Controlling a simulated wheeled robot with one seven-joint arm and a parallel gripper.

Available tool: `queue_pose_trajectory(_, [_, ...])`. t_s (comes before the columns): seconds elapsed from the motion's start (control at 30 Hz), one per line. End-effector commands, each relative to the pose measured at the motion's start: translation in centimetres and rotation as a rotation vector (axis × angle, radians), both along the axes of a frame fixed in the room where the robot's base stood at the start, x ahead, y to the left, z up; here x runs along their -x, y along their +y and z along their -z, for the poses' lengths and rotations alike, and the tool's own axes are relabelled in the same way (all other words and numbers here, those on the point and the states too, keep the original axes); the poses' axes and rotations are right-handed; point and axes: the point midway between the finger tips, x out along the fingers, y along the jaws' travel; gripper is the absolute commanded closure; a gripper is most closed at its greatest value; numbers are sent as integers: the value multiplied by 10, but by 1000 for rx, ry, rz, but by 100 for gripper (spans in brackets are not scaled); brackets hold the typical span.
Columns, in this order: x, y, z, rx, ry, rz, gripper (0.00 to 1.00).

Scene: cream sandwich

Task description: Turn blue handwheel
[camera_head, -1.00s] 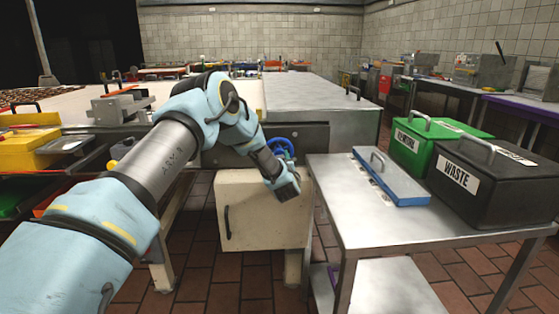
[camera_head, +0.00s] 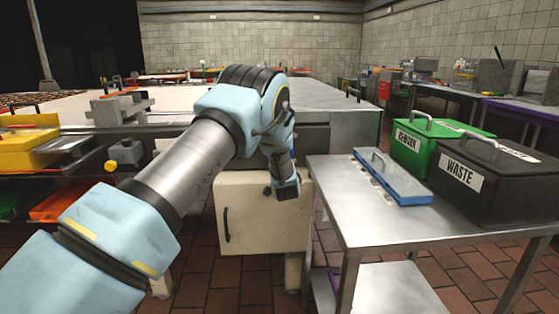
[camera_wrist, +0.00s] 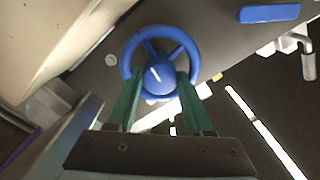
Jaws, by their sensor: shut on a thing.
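The blue handwheel (camera_wrist: 180,36) fills the upper middle of the wrist view, with a round hub that carries a white mark, spokes and an open-centred rim. My gripper (camera_wrist: 159,79) reaches it with two green fingers, one on each side of the hub, and is shut on the wheel. The lower part of the rim is partly covered by the fingers. In the head view my gripper end (camera_head: 286,189) is low in front of the cream cabinet, and my arm hides most or all of the wheel.
The cream cabinet (camera_head: 240,225) with a dark handle stands below the counter. A metal table (camera_head: 400,225) close on the right carries a blue-edged lid (camera_head: 408,196), a green bin (camera_head: 410,155) and a black WASTE bin (camera_head: 520,195). Yellow and orange trays lie at left.

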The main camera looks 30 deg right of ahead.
Motion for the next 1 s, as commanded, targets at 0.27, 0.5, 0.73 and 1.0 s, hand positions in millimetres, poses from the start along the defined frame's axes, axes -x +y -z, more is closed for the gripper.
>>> queue_pose_trajectory(0.27, [0, 0, 1, -241, -112, 0, 100])
queue_pose_trajectory(0.5, [0, 0, 2, -445, -206, 0, 100])
queue_pose_trajectory(0.73, [0, 0, 1, -614, -285, 0, 100])
queue_pose_trajectory(1.0, [0, 1, 2, -748, -346, -1, 100])
